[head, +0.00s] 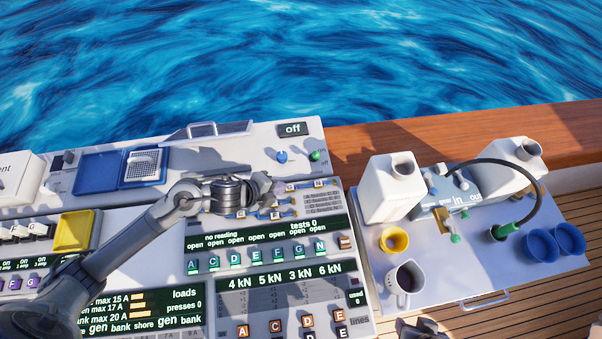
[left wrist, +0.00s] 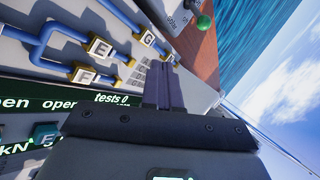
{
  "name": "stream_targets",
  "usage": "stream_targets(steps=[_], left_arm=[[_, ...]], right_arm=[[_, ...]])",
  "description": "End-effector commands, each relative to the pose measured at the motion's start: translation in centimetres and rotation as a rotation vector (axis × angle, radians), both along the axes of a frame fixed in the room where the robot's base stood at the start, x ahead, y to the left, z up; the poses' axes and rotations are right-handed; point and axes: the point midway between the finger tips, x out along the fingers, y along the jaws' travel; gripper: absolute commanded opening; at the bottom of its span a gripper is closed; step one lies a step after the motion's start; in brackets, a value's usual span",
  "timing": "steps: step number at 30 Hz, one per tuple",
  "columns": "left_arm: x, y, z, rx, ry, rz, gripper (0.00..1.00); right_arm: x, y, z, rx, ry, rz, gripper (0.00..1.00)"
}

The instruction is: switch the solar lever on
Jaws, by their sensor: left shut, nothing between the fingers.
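I see no lever that I can read as solar; its label is too small or out of view. A row of white switches (head: 22,231) stands at the left, above small labels reading "on". My left gripper (head: 268,186) is shut and empty, over the panel with blue pipe lines. Its fingers (left wrist: 171,88) lie together in the left wrist view, beside the yellow-ended blocks marked E, F and G (left wrist: 99,48). A dark part at the bottom edge looks like my right gripper (head: 420,328); its fingers are not clear.
A blue tray (head: 98,172) and a yellow tray (head: 75,231) sit on the left panel. A side table (head: 440,290) on the right holds white jugs (head: 392,187), a mug (head: 404,284), a yellow cup (head: 394,240) and blue cups (head: 541,246). A wooden rail (head: 450,135) runs behind.

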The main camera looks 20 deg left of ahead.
Motion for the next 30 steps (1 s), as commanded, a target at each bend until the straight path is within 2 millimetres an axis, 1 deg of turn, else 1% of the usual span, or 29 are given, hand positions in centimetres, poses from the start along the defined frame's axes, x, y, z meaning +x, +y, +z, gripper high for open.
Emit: stream_targets(steps=[1, 6, 12, 22, 26, 30], left_arm=[[0.9, 0.7, -0.6, 0.019, -0.023, -0.001, 0.00], [2.7, 1.7, 0.2, 0.047, -0.069, -0.001, 0.00], [3.4, 1.8, 0.7, 0.049, -0.089, 0.001, 0.00], [3.4, 1.8, 0.8, 0.048, -0.089, 0.002, 0.00], [3.7, 1.7, 0.5, 0.047, -0.089, 0.003, 0.00], [4.6, 1.3, -0.3, 0.045, -0.089, 0.006, 0.00]], right_arm=[[0.0, 0.0, -1.5, -0.002, -0.001, 0.001, 0.43], [0.1, -0.2, -2.7, -0.008, -0.004, 0.005, 0.43], [0.2, -0.2, -3.0, -0.009, -0.006, 0.005, 0.43], [0.2, -0.1, -2.9, -0.005, -0.007, 0.002, 0.43], [0.2, -0.1, -3.0, -0.001, -0.007, 0.001, 0.43], [0.2, 0.0, -3.3, 0.002, -0.007, -0.002, 0.43]])
